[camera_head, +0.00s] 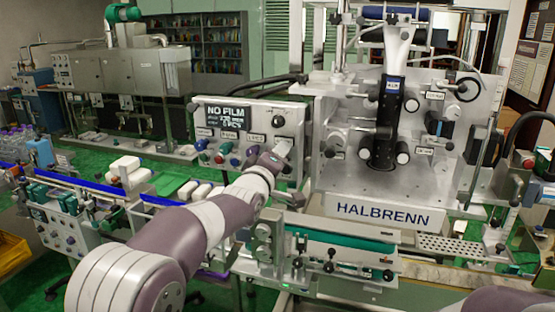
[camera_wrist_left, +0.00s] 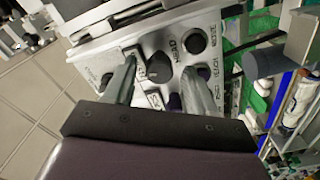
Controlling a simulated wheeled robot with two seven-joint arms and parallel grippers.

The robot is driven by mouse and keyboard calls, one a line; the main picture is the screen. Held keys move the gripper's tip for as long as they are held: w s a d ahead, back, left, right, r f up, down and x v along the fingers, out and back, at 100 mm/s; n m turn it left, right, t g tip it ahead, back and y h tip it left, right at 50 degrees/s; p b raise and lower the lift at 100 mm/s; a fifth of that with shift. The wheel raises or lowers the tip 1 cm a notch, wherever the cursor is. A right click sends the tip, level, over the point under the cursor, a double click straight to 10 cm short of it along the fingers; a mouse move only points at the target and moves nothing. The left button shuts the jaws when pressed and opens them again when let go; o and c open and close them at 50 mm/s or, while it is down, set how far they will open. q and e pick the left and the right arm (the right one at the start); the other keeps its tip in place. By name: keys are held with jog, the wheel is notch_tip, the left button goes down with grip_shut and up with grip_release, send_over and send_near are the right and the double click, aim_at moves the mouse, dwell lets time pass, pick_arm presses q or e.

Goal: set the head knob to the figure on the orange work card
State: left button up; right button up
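The grey control panel (camera_head: 265,108) carries several knobs and buttons. In the left wrist view a dark knob (camera_wrist_left: 160,68) sits on the panel's face (camera_wrist_left: 118,50), beside lettering that seems to read HEAD. My left gripper (camera_wrist_left: 158,74) is open, with one finger on each side of this knob; I cannot tell whether they touch it. In the head view my left gripper (camera_head: 282,148) is at the panel's lower right and hides part of it. The knob's setting is not readable. I cannot make out an orange work card. My right gripper is out of view.
A dark NO FILM sign (camera_head: 228,117) is on the panel's upper left. Another dark knob (camera_wrist_left: 195,40) sits close to the right finger. The HALBRENN machine (camera_head: 385,207) stands just right of the panel. A conveyor with blue rails (camera_head: 65,180) runs at left.

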pick_arm(q)
jog(key=b+v, duration=0.5)
jog(key=v, duration=0.7)
jog(key=shift+s, duration=0.35)
jog(key=shift+a, duration=0.1)
jog(key=s+a+f+m+g+y, duration=0.1)
jog(key=s+a+f+m+g, duration=0.15)
jog(key=f, duration=0.45)
jog(key=s+a+f+m+g+y, duration=0.1)
jog(key=s+f+m+g+y, duration=0.15)
jog(key=f, duration=0.55)
jog(key=s+a+f+m+g, duration=0.2)
jog(key=s+f+m+g, duration=0.15)
jog(key=f, duration=0.35)
jog(key=s+a+f+g+y, duration=0.1)
jog(key=s+a+f+g, duration=0.2)
jog(key=s+f, duration=0.3)
jog(key=s+a+f+g+y, duration=0.1)
jog(key=s+a+f+g, duration=0.3)
jog(key=s, duration=0.7)
notch_tip(320, 180, down, 3)
jog(key=shift+a+r, duration=0.15)
jog(key=shift+a, duration=0.6)
